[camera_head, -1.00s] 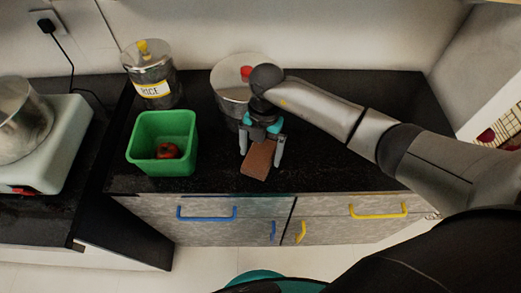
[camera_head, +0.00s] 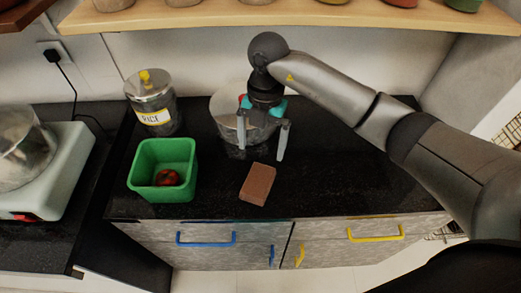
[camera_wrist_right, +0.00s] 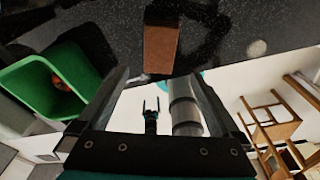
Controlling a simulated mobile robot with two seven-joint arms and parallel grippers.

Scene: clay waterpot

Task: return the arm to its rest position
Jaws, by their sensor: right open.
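My right gripper (camera_head: 262,152) is open and empty in the head view. Its fingers point down, apart, above the black counter. The reddish-brown block (camera_head: 257,183) lies on the counter, nearer the front edge than the fingers and apart from them. In the right wrist view, the open fingers (camera_wrist_right: 157,75) have nothing between them, and the block (camera_wrist_right: 160,48) lies beyond their tips. My left gripper is outside the head view. In the right wrist view, a small distant gripper (camera_wrist_right: 151,106), which looks like my left one, has its two fingers apart.
A metal pot (camera_head: 226,113) stands close behind my right gripper. A green bin (camera_head: 148,185) holding a red item (camera_head: 168,178) stands left of the block, with a rice canister (camera_head: 153,117) behind it. A wooden shelf (camera_head: 300,17) hangs above. The counter's right part is clear.

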